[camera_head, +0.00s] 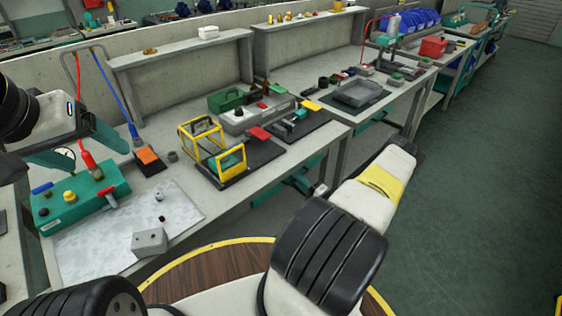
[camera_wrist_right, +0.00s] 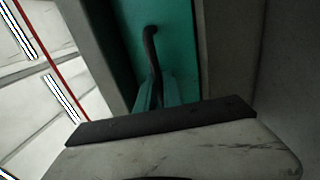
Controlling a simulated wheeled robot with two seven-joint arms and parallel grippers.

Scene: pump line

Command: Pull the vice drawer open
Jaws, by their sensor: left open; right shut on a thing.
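In the right wrist view, a teal drawer front (camera_wrist_right: 175,40) carries a dark bar handle (camera_wrist_right: 152,45). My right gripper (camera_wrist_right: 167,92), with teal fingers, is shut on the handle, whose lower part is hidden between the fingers. Teal drawer parts (camera_head: 305,184) show under the near bench; I cannot tell whether this is the gripped drawer. My left gripper (camera_head: 88,150) is open and empty above the left end of the bench, by the teal pump box.
A yellow frame (camera_head: 228,160) and a grey tray (camera_head: 360,93) stand further along the benches. Open green floor (camera_head: 470,190) lies to the right.

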